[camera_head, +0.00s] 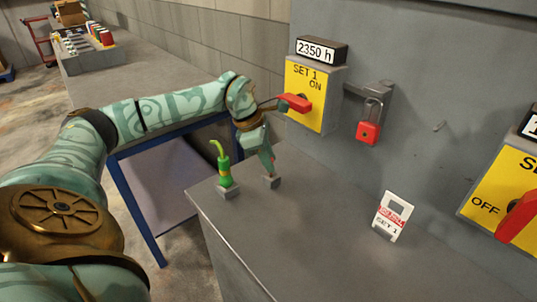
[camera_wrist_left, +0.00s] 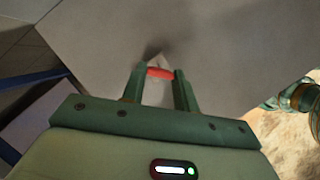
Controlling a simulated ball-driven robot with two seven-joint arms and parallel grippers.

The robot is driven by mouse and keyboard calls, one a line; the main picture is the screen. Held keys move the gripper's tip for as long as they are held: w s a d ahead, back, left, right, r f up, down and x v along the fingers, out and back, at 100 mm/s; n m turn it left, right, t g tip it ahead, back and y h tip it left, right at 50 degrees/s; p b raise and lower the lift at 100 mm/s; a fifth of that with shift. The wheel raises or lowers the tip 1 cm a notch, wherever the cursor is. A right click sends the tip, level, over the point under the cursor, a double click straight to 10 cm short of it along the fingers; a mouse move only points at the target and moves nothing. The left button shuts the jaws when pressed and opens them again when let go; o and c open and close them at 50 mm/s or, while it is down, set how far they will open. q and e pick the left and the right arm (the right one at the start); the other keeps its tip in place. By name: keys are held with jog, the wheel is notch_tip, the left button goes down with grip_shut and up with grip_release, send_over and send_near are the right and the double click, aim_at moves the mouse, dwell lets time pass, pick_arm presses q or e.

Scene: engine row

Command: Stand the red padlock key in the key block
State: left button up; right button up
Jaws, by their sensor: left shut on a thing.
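My left gripper (camera_head: 270,166) points down at the near left part of the grey cabinet top. In the left wrist view its fingers (camera_wrist_left: 160,80) are shut on the red key (camera_wrist_left: 160,72), of which a red end shows between the tips. A small grey block (camera_head: 271,182), which looks like the key block, sits right below the fingertips. The fingers hide most of the key in the head view, and I cannot tell whether it is in the block or just above it. My right gripper is not in view.
A red padlock (camera_head: 368,132) hangs on the wall bracket beside the yellow SET 1 switch (camera_head: 304,95). A SET 1 tag (camera_head: 392,216) stands on the right. The front middle top is clear.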

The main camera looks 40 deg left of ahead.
pick_arm(q)
jog(key=shift+f+b, duration=0.35)
jog(key=shift+f, duration=0.5)
jog(key=o, duration=1)
jog(key=p+v, duration=0.4)
jog(key=v, duration=1.2)
jog(key=shift+s, duration=0.2)
